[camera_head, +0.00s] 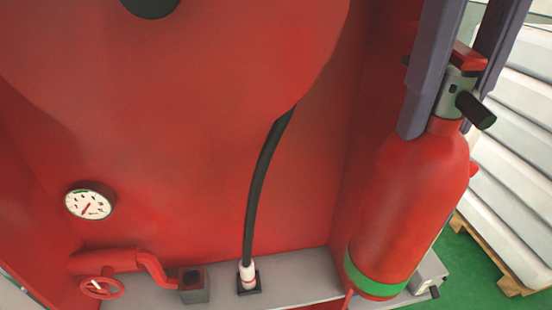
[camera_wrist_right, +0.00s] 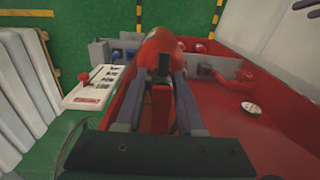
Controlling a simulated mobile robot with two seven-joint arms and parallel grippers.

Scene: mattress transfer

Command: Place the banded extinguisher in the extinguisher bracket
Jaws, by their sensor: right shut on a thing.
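The banded extinguisher (camera_head: 415,195) is a red cylinder with a green band near its bottom, at the right of the head view. It hangs nearly upright, leaning slightly. My right gripper (camera_head: 447,100) is shut on its neck, just under the red handle and grey valve. In the right wrist view the extinguisher (camera_wrist_right: 163,44) lies between the fingers of my right gripper (camera_wrist_right: 165,80). Its base is over the end of a grey ledge; I cannot tell whether it touches. I cannot clearly make out the extinguisher bracket. My left gripper is not in view.
A large red housing fills the left and middle, with a gauge (camera_head: 90,201), a red valve wheel (camera_head: 102,287) and a black hose (camera_head: 262,185). A grey ledge (camera_head: 310,286) runs below. White stacked mattresses (camera_head: 515,150) stand on a pallet at the right. A control panel (camera_wrist_right: 97,87) shows in the wrist view.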

